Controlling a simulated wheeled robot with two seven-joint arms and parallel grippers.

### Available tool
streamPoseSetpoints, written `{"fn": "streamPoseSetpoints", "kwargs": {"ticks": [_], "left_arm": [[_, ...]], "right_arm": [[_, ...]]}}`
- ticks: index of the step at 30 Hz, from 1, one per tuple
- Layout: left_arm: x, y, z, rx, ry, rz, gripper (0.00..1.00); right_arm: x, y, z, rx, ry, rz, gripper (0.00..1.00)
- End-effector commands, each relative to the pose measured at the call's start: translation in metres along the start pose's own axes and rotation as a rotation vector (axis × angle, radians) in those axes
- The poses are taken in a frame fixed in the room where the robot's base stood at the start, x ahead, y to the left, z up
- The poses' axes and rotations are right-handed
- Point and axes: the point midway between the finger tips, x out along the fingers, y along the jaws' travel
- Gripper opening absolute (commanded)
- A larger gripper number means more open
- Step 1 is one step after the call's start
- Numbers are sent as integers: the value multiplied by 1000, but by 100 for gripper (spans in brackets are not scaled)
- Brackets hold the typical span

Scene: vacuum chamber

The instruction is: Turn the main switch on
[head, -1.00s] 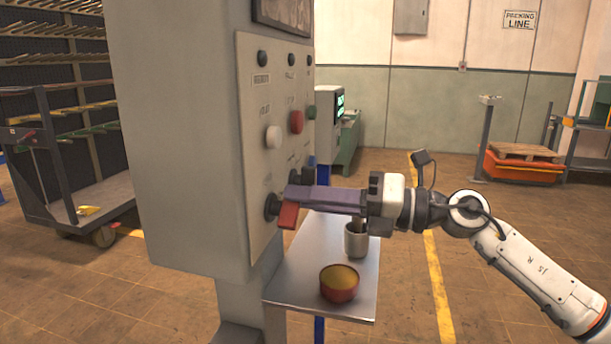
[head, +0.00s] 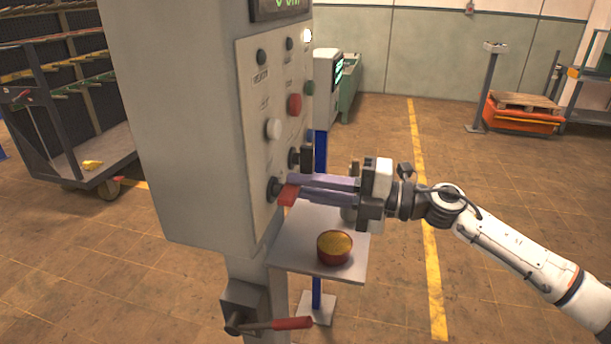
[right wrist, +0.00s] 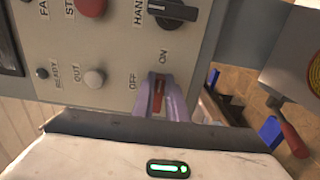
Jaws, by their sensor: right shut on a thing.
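The main switch (head: 289,196) is a red-handled rotary switch low on the grey control panel's face. My right gripper (head: 285,188) reaches it from the right, its two purple fingers shut around the red handle. The switch's base is partly hidden by the fingers. A small lamp (head: 307,36) on the panel is lit white, and the display (head: 288,5) above shows green characters. My left gripper is not in view.
A black selector (head: 307,158) sits just above the main switch. Below is a small metal shelf (head: 290,258) with a red bowl (head: 335,248) and a grey cup partly behind my gripper. A red-handled lever (head: 290,323) juts from the pedestal.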

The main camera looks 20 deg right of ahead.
Motion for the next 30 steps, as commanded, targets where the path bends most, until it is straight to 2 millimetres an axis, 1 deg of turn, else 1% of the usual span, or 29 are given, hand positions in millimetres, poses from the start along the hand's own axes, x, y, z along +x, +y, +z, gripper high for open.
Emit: {"fn": "streamPoseSetpoints", "kwargs": {"ticks": [4,16,17,18,20,30], "left_arm": [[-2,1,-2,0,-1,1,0],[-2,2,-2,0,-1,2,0],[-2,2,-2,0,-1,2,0],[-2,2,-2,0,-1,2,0],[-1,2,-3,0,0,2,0],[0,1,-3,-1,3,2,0]], "right_arm": [[0,0,1,23,-2,1,0],[0,0,0,30,-1,1,0],[0,0,0,30,-1,1,14],[0,-1,0,29,-1,1,21],[0,-1,0,29,-1,1,31],[-3,-2,0,27,-1,0,31]]}}
